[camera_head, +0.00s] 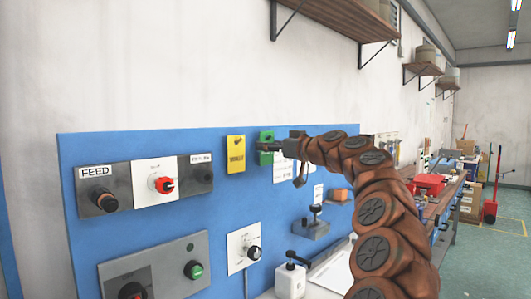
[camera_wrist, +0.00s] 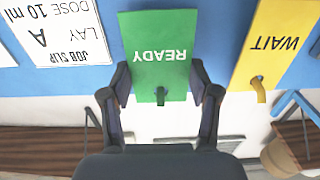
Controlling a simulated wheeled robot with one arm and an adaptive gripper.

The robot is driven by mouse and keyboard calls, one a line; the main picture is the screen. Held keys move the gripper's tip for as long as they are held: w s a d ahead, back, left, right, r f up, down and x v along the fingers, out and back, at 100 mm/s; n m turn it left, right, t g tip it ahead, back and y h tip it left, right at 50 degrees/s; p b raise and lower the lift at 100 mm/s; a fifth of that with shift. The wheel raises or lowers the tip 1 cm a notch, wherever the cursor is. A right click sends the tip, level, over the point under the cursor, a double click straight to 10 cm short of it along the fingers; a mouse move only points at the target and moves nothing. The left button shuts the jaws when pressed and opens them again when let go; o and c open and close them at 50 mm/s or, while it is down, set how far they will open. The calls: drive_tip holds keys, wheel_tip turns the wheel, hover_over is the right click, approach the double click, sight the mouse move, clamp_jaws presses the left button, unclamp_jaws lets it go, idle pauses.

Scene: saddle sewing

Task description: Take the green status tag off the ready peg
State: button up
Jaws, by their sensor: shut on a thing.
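The green status tag (camera_head: 266,139) hangs on the upper part of the blue board, right of a yellow tag (camera_head: 235,154). In the wrist view, which is upside down, the green tag (camera_wrist: 160,35) reads READY. A small green peg (camera_wrist: 160,97) shows at the tag's top end, between my fingers; the tag appears to be still on it. My gripper (camera_wrist: 160,83) is shut on the green tag, one finger at each side edge. In the head view my gripper (camera_head: 272,147) covers part of the tag.
The yellow WAIT tag (camera_wrist: 268,45) hangs close beside it on its own yellow peg (camera_wrist: 258,89). A white job slip (camera_wrist: 55,30) is on the other side. Knobs and switch panels (camera_head: 150,274) fill the lower board. A wall shelf (camera_head: 340,15) is above.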

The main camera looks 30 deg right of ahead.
drive_tip(key=shift+s+r, duration=0.1)
drive_tip(key=shift+s, duration=0.25)
drive_tip(key=shift+s+d, duration=0.1)
drive_tip(key=shift+s, duration=0.05)
drive_tip(key=shift+r+b+v, duration=0.2)
drive_tip(key=shift+b+v, duration=0.4)
drive_tip(key=shift+v, duration=0.2)
drive_tip(key=shift+s, duration=0.15)
drive_tip(key=shift+b+v, duration=1.4)
drive_tip(key=shift+v, duration=1.55)
drive_tip(key=shift+r, duration=0.1)
